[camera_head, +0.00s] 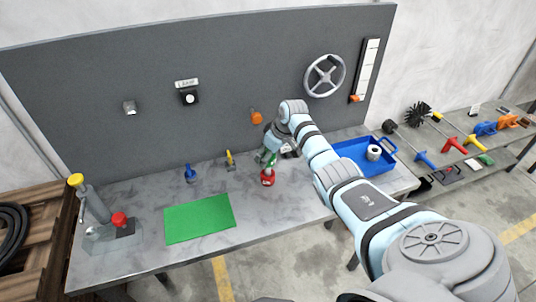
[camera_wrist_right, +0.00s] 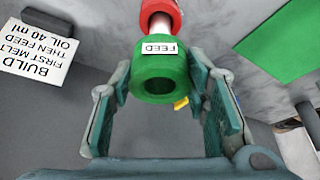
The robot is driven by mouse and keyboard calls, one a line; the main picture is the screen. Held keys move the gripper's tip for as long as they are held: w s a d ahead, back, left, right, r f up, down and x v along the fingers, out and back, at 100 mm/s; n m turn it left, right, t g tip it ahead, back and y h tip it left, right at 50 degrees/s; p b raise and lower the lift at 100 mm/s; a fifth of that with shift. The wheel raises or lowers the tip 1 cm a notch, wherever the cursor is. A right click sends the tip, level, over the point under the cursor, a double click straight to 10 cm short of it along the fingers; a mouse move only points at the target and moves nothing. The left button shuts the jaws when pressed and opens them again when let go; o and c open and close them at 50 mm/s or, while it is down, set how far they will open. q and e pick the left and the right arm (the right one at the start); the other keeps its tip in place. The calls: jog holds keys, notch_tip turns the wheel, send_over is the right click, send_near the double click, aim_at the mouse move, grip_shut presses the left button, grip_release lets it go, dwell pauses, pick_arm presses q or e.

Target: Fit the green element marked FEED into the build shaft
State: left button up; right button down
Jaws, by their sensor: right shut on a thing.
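My right gripper (camera_head: 266,157) is shut on the green element (camera_wrist_right: 160,72), a thick ring whose white label reads FEED. In the right wrist view the fingers (camera_wrist_right: 160,85) stand either side of it and its open bore faces the camera. A pale shaft (camera_wrist_right: 159,22) with a red part (camera_wrist_right: 163,8) lies in line beyond the green element. In the head view the red part (camera_head: 267,178) stands on the bench just below the gripper. I cannot tell whether the shaft enters the green element. My left gripper is not in view.
A sign (camera_wrist_right: 35,55) reads BUILD, FIRST MELT THEN FEED, OIL 40 ml. A green mat (camera_head: 200,218) lies left of the gripper, a blue tray (camera_head: 368,165) right. Blue (camera_head: 191,173) and yellow (camera_head: 230,160) handled items stand behind. A lever device (camera_head: 100,220) stands far left.

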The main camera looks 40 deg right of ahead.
aim_at(268, 166)
jog(key=shift+p, duration=0.3)
dwell(0.6)
jog(key=shift+r, duration=0.1)
jog(key=shift+f+b, duration=1.85)
jog(key=shift+f, duration=0.9)
jog(key=c, duration=1)
grip_release()
jog(key=shift+o, duration=0.8)
jog(key=v, duration=1.2)
